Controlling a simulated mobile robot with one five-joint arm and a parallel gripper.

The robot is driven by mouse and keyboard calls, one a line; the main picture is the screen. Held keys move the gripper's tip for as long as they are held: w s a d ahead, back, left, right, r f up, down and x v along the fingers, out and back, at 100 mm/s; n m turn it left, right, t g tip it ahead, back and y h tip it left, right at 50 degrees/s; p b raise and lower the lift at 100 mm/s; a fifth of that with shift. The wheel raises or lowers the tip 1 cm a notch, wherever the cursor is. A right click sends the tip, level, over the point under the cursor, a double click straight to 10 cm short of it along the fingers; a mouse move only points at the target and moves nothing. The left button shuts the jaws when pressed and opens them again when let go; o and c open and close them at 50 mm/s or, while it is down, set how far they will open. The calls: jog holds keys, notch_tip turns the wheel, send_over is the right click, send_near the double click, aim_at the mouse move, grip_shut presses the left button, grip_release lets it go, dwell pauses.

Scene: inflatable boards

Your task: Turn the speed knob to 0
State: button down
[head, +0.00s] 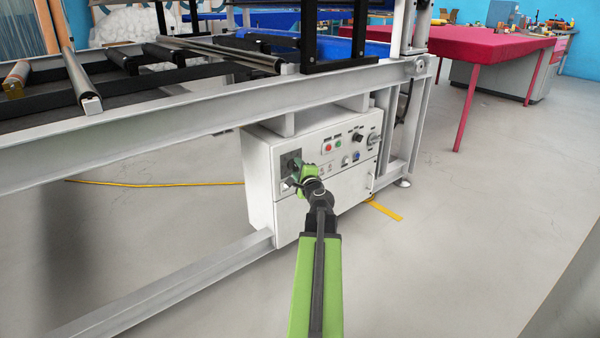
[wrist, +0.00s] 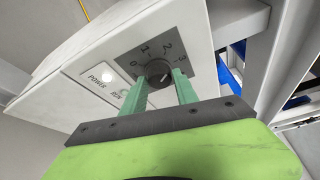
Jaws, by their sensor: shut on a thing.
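The speed knob (wrist: 157,70) is a dark round knob on a grey dial plate (wrist: 168,32) marked 0, 1, 2 and 3. A light line on the knob slants up and to the right, seemingly toward the 2 to 3 side; its exact setting is hard to read. My gripper (wrist: 161,86) has its green fingers on either side of the knob and is shut on it. In the head view my gripper (head: 295,170) reaches the left part of the white control box (head: 262,180) and hides most of the knob there.
POWER and RUN labels (wrist: 102,78) show in the wrist view. A grey machine frame (head: 190,118) crosses above the box. Open floor (head: 470,220) lies to the right.

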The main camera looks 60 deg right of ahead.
jog(key=shift+s+d+n+b, duration=0.1)
jog(key=shift+n+b, duration=0.2)
jog(key=shift+n, duration=0.3)
jog(key=c, duration=0.9)
grip_release()
jog(key=shift+c, duration=0.2)
